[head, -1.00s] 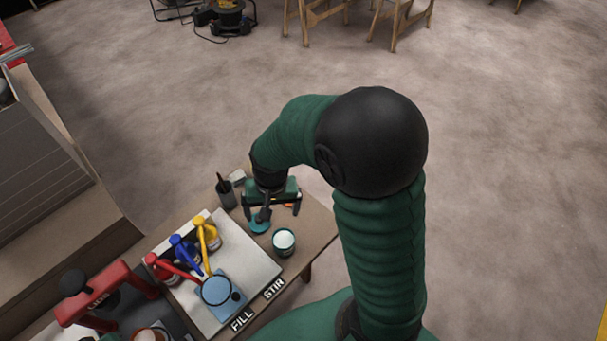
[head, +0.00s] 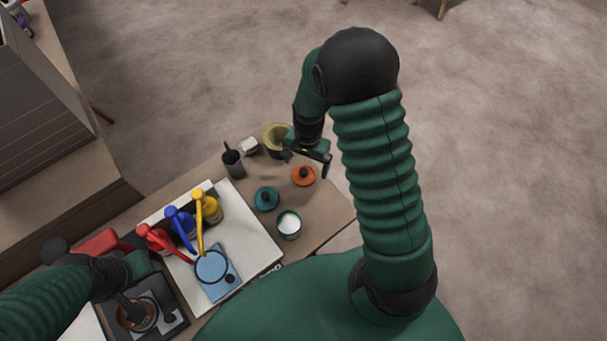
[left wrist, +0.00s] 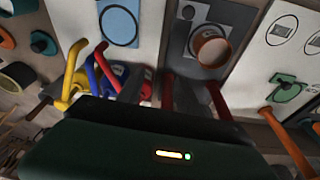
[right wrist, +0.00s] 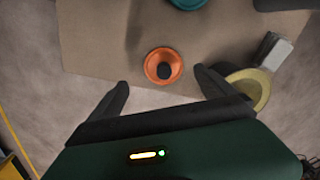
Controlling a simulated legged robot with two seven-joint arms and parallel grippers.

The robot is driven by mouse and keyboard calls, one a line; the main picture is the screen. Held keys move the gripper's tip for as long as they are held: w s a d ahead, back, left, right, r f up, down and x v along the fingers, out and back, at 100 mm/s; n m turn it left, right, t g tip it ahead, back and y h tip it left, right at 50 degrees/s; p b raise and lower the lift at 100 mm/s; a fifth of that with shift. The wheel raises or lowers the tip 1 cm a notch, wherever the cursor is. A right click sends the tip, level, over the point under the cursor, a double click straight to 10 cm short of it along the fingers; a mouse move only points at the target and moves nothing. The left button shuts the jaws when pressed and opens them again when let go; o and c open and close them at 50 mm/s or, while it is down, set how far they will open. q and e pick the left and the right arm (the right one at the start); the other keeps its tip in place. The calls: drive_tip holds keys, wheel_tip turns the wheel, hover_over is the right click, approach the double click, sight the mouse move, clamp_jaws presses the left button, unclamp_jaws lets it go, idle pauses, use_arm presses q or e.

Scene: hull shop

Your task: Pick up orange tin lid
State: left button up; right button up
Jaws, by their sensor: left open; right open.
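The orange tin lid (head: 303,176) is a round disc with a dark knob, lying on the far right part of the table. In the right wrist view the lid (right wrist: 164,66) lies beyond and between my open fingertips, not touched. My right gripper (head: 308,163) is open and empty, above the table beside the lid in the head view; it also shows in the right wrist view (right wrist: 160,85). My left gripper (head: 135,290) is over the dark plate at the near left, above or around a copper-coloured tin (left wrist: 211,48); the fingers are apart.
A teal lid (head: 266,199) and an open tin of white paint (head: 289,225) stand near the orange lid. A yellowish bowl or roll (head: 274,138), a white block (head: 249,146) and a dark cup (head: 233,165) line the back edge. Red, blue and yellow pump bottles (head: 207,206) stand left.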

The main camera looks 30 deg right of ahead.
sight(303, 171)
drive_tip(key=f, duration=0.1)
drive_tip(key=f+b, duration=0.1)
drive_tip(key=f, duration=0.1)
drive_tip(key=shift+w+d, duration=0.15)
drive_tip(key=shift+d, duration=0.05)
drive_tip(key=shift+w+a+f+b, duration=0.1)
drive_tip(key=shift+a+f+b, duration=0.1)
drive_tip(key=shift+f, duration=0.35)
drive_tip(key=shift+w+a+f+b, duration=0.1)
drive_tip(key=shift+a+f, duration=0.1)
drive_tip(key=shift+f, duration=0.3)
drive_tip(key=shift+a, duration=0.2)
drive_tip(key=shift+r, duration=0.1)
drive_tip(key=shift+d, duration=0.3)
drive_tip(key=c, duration=1.2)
use_arm(q)
drive_tip(key=shift+s+a+f, duration=0.1)
drive_tip(key=shift+s+f, duration=0.05)
drive_tip(key=shift+f, duration=0.6)
use_arm(e)
drive_tip(key=shift+a, duration=0.25)
drive_tip(key=shift+c, duration=0.9)
